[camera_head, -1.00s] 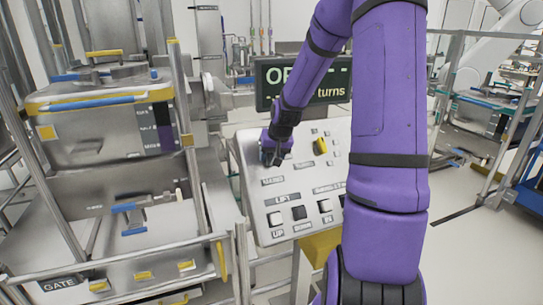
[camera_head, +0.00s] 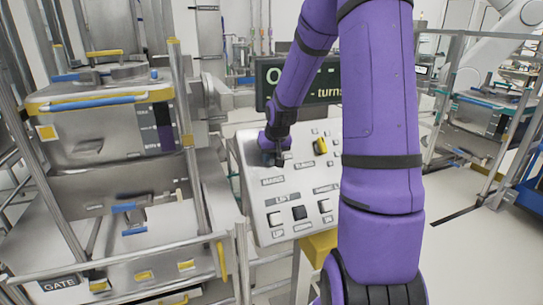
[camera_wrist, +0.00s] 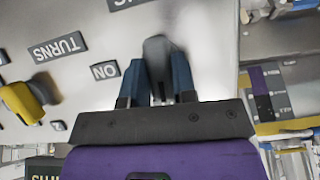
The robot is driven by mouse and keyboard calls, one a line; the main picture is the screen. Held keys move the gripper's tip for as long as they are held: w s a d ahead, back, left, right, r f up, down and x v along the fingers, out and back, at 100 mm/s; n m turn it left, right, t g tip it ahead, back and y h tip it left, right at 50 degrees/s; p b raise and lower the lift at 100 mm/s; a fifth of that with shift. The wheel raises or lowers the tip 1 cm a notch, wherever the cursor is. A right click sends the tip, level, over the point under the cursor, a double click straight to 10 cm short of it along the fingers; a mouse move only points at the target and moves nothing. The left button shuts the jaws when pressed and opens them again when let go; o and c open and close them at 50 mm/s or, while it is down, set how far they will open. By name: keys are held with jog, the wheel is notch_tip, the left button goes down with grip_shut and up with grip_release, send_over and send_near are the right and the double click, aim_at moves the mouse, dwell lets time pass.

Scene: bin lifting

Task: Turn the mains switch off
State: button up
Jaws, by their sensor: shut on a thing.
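The mains switch (camera_wrist: 156,46) shows in the wrist view as a grey, rounded handle on the pale control panel (camera_wrist: 205,30). My gripper (camera_wrist: 159,76) has its two blue fingers on either side of the handle, shut on it. An ON label (camera_wrist: 105,70) lies to the left of the fingers. In the head view my gripper (camera_head: 275,159) is at the upper left of the panel (camera_head: 252,205), above the MAINS label (camera_head: 273,181). There the gripper hides most of the switch, so its exact angle is hard to tell.
A yellow knob (camera_head: 320,146) sits to the right on the panel, with a TURNS label near it. A dark display (camera_head: 280,84) stands behind the panel. A metal bin frame (camera_head: 196,150) stands close on the left.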

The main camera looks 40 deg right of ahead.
jog(key=shift+n, duration=0.3)
jog(key=o, duration=0.9)
jog(key=v, duration=1)
jog(key=shift+s+a+r, duration=0.15)
jog(key=shift+a+r, duration=0.1)
jog(key=shift+r, duration=0.1)
